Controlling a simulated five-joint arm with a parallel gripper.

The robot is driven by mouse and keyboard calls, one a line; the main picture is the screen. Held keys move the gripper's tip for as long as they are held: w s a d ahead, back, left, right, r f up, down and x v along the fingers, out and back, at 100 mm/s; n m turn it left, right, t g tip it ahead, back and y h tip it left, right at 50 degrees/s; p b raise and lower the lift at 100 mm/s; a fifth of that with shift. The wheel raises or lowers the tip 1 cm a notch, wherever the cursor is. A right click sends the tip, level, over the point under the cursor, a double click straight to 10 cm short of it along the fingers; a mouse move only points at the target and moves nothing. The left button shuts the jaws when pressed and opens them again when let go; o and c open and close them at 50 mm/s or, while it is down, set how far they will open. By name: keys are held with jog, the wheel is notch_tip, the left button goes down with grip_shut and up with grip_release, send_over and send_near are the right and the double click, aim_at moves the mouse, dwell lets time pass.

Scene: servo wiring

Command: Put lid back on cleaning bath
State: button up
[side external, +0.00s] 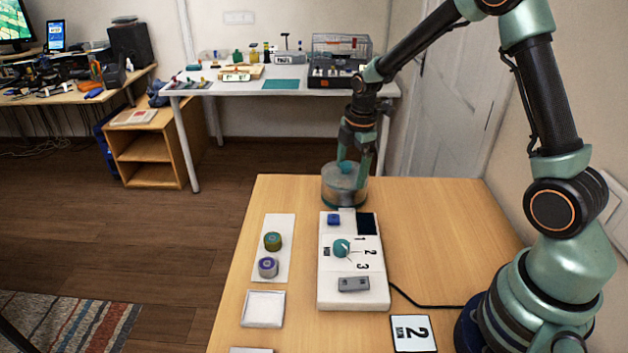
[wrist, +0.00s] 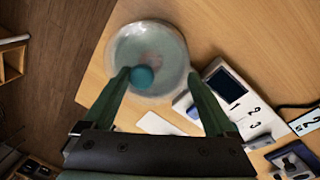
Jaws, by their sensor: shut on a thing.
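The cleaning bath (side external: 345,194) is a round, clear greyish tub with a teal base at the far edge of the wooden table. Its lid (side external: 332,176) is a pale translucent disc with a round teal knob (side external: 346,167); both also show in the wrist view, lid (wrist: 165,42) and knob (wrist: 142,76). My gripper (side external: 355,167) points down over the bath and is shut on the lid at its knob. In the wrist view the knob lies by the left finger. The lid is level over the bath's mouth; I cannot tell whether it touches the rim.
A white control box (side external: 330,285) with a dark screen, blue button, teal dial and grey switch stands nearer on the table. A white strip (side external: 276,222) left of it bears a green and a purple round piece. A white tray (side external: 263,308) lies in front.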

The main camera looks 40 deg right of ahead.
dwell(0.4)
jog(key=o, duration=1.1)
jog(key=shift+c, duration=0.2)
jog(key=shift+r, duration=0.1)
jog(key=shift+r, duration=3.4)
jog(key=shift+c, duration=0.3)
grip_shut()
jog(key=shift+f, duration=1)
